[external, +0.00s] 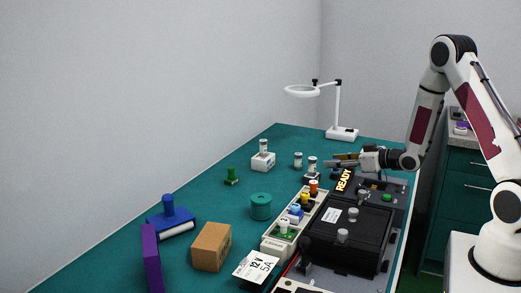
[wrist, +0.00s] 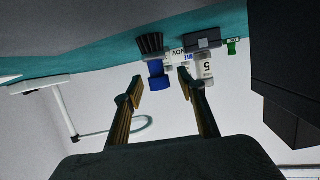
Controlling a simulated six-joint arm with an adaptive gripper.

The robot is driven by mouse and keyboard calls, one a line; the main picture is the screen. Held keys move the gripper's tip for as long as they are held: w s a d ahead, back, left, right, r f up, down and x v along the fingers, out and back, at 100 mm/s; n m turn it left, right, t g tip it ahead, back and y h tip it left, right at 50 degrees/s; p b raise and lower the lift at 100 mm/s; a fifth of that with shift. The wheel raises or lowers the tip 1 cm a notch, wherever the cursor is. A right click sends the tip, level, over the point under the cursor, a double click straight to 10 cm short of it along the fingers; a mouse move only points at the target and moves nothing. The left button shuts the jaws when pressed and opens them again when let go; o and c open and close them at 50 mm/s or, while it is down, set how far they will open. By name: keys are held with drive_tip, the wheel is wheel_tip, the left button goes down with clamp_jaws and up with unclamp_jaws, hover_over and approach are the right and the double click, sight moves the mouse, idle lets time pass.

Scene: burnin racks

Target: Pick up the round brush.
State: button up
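The round brush (wrist: 152,47) shows in the wrist view, which looks upside down. It has a dark flared bristle end against the teal table and a blue handle (wrist: 157,82). My gripper (wrist: 161,90) is open; the brush's handle appears between and beyond its two fingertips, with no clear contact. In the external view my gripper (external: 343,162) reaches level from the right over the table's far part. A small dark blue shape (external: 335,174) just below it may be the brush, partly hidden.
A white vial marked 5 (wrist: 205,69) is close beside the brush in the wrist view. A READY sign (external: 344,180) and black test box (external: 350,236) stand nearby. A ring lamp (external: 341,133) stands behind. Vials (external: 298,160) stand left of my gripper.

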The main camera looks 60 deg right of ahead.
drive_tip(key=shift+c, duration=0.5)
clamp_jaws()
drive_tip(key=shift+r, duration=0.2)
drive_tip(key=shift+r, duration=4.85)
